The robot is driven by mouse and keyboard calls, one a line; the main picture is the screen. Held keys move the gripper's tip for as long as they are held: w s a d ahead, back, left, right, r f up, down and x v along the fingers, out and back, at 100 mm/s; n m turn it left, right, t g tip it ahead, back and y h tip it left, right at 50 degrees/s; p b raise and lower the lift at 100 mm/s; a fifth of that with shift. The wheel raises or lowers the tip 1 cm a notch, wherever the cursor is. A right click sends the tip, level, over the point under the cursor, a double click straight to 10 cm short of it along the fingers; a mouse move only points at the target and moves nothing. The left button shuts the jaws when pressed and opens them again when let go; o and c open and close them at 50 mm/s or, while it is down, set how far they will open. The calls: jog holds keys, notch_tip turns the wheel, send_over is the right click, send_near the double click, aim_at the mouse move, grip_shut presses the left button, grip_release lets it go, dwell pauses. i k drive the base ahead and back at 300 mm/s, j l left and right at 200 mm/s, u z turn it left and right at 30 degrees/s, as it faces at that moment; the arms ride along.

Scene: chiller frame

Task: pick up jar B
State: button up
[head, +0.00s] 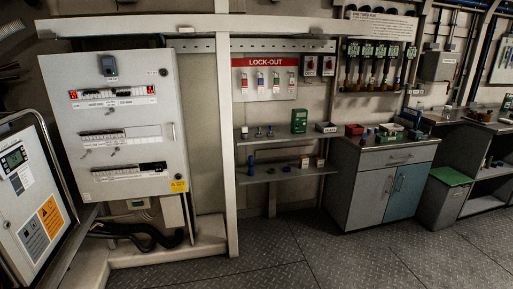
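I cannot make out a thing marked as jar B; the small items are too small to read. Small items stand on two wall shelves in the middle. The upper shelf (282,137) holds a green box (299,121), a pale box (326,127) and small dark pieces. The lower shelf (266,177) holds a small blue upright item (251,166) and some little boxes (304,162). More small items, red, blue and green, are on the cabinet top at the right. My gripper is not in view.
A grey cabinet (366,187) with a blue door stands right of the shelves, beside a green-lidded bin (452,176). A large electrical panel (116,130) and a tilted control box (27,195) fill the left. A post (227,140) stands left of the shelves. The plated floor (300,250) is clear.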

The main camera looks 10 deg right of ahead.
aim_at(447, 112)
jog(key=i+z, duration=0.2)
jog(key=i, duration=0.35)
jog(key=i+j+z, duration=0.2)
jog(key=i, duration=0.35)
jog(key=i+j+z, duration=0.2)
jog(key=i, duration=0.35)
jog(key=i+l+z, duration=0.15)
jog(key=z, duration=0.25)
jog(key=i+z, duration=0.95)
jog(key=z, duration=0.15)
jog(key=i+l, duration=0.1)
jog(key=i, duration=1.2)
